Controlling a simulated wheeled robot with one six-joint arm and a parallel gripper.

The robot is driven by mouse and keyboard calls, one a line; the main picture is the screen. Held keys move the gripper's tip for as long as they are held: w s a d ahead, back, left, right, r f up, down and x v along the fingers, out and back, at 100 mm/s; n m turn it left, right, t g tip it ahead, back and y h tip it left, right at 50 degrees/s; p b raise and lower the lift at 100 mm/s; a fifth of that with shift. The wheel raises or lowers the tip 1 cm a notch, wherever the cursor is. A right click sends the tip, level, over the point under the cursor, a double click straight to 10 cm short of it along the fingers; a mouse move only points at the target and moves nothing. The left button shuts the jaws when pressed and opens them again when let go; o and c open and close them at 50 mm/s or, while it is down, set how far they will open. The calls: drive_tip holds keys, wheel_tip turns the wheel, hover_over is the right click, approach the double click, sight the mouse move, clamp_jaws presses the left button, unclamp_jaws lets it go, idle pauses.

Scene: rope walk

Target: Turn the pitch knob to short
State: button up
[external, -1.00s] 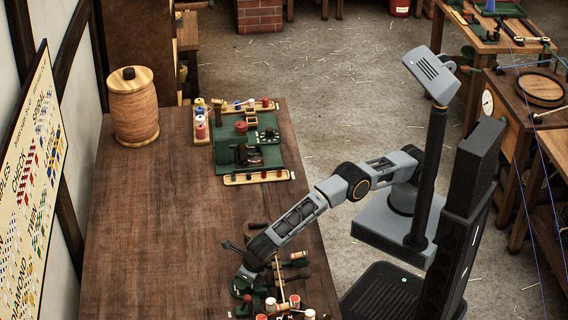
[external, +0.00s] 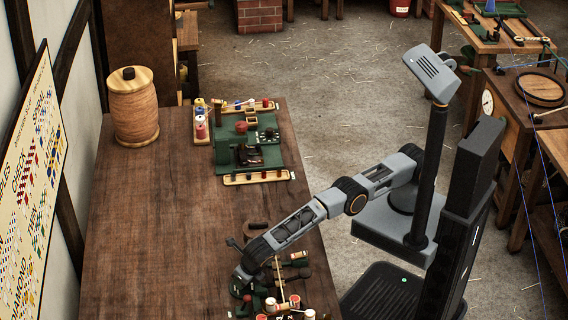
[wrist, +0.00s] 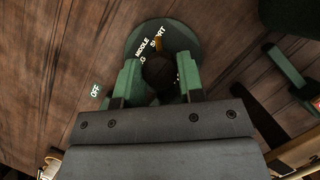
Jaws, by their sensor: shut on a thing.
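The pitch knob (wrist: 158,70) is dark and sits on a round green dial plate (wrist: 190,38) in the wrist view. White lettering on the plate reads SHORT, MIDDLE and a partly hidden word ending in NG. My gripper (wrist: 159,76) has its two green fingers on either side of the knob, shut on it. In the external view my gripper (external: 243,284) is low at the bench's near end, and the knob is hidden there.
Red-topped bobbins (external: 295,300) and dark green parts crowd beside my gripper. A green machine (external: 245,148) and large wooden spool (external: 133,108) stand farther back. The bench's middle (external: 165,220) is clear.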

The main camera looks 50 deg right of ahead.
drive_tip(key=o, duration=0.9)
drive_tip(key=p+v, duration=0.1)
drive_tip(key=v, duration=1.3)
drive_tip(key=shift+s+f, duration=0.1)
